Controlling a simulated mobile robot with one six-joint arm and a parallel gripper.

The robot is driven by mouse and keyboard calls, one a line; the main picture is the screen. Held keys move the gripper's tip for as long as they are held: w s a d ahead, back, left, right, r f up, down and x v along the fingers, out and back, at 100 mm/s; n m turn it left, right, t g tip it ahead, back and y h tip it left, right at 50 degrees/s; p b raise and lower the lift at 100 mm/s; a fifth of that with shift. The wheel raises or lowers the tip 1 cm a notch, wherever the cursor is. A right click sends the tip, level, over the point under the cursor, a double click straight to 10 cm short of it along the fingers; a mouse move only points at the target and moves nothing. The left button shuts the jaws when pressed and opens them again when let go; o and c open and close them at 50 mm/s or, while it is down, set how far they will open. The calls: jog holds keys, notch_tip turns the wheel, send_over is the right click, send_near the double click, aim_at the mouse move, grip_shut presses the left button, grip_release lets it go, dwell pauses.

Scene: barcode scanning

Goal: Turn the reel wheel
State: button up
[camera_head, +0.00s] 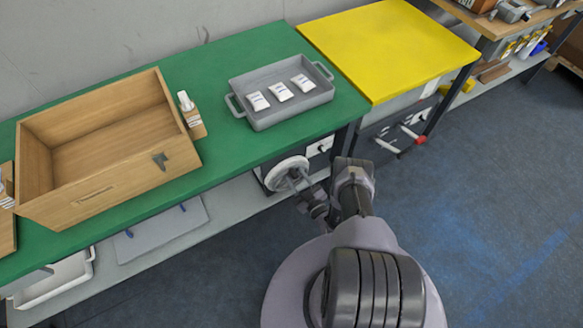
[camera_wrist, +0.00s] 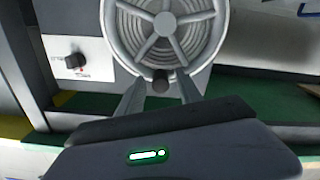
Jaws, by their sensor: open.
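The reel wheel (camera_head: 287,171) is a pale round wheel on the front of a box under the green table. In the wrist view the wheel (camera_wrist: 164,22) shows large at the top, with spokes, a hub and ring-like grooves behind them. A dark round handle knob (camera_wrist: 160,80) sits at its rim. My gripper (camera_wrist: 161,92) is open, with one finger on either side of the knob. I cannot tell whether the fingers touch it. In the head view my gripper (camera_head: 305,197) is close to the wheel, partly hidden by my arm.
A panel with a dark dial (camera_wrist: 75,60) is beside the wheel. On the green table (camera_head: 225,143) stand a wooden box (camera_head: 120,165) and a grey tray (camera_head: 262,117) holding 3 white packets. A yellow-topped table (camera_head: 390,45) adjoins it. The floor (camera_head: 490,200) to the right is clear.

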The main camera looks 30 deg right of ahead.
jog(key=shift+c, duration=0.4)
grip_shut()
jog(key=shift+w+r, duration=0.1)
dwell(1.0)
